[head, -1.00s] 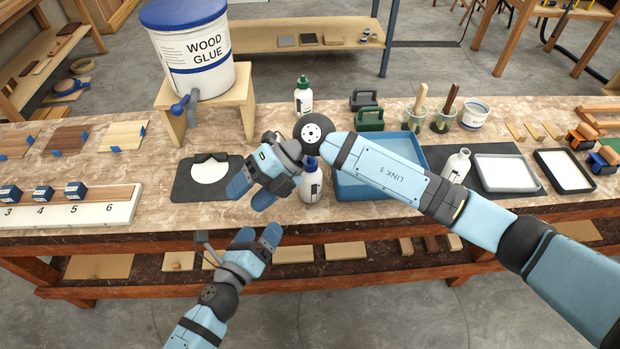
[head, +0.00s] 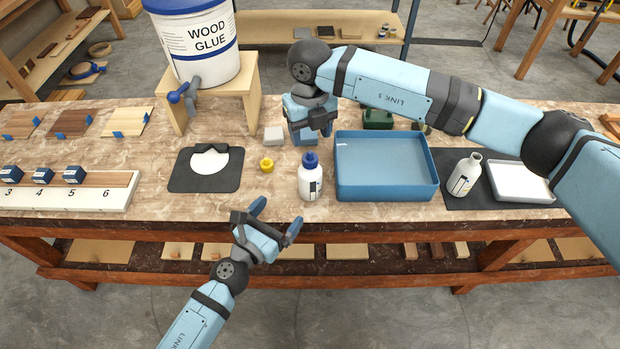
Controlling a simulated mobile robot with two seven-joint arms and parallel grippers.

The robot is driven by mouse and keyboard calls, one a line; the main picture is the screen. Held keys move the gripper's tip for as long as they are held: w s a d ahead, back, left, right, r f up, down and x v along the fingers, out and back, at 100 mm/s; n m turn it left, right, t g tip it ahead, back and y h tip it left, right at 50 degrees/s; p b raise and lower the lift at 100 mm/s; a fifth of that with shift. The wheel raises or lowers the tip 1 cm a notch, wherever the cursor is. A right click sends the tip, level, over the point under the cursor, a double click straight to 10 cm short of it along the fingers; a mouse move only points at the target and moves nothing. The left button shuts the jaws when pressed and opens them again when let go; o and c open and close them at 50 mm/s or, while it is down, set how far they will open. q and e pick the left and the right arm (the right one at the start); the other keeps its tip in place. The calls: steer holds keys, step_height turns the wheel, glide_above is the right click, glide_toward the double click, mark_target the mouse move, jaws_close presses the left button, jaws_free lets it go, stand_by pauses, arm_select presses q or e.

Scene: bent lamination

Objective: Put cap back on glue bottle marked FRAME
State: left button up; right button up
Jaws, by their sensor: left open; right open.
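A white bottle without a cap (head: 463,175) stands on a dark mat at the right; its label is too small to read. A small yellow cap (head: 267,165) sits on the bench left of a white bottle with a blue cap (head: 311,178). My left gripper (head: 276,219) is open and empty, in front of the bench edge and below the yellow cap in the picture. My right gripper (head: 311,138) is open, pointing down behind the blue-capped bottle. Whether anything stands between its fingers is hidden.
A blue tray (head: 386,190) lies between the two bottles. A pale block (head: 274,135) is beside my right gripper. A black mat with a white disc (head: 205,170) lies left. A wood glue bucket (head: 200,50) stands on a wooden stand (head: 250,88). A white-filled tray (head: 520,182) is at right.

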mark_target(304, 182)
arm_select(q)
steer(key=x, duration=1.3)
steer(key=shift+w+d, duration=0.25)
steer(key=shift+w, duration=0.05)
jaws_close()
arm_select(e)
steer(key=n, duration=1.1)
steer(key=shift+n, duration=0.4)
steer(key=n, duration=1)
steer(key=shift+n, duration=0.4)
steer(key=shift+f, duration=0.1)
steer(key=shift+f, duration=3.95)
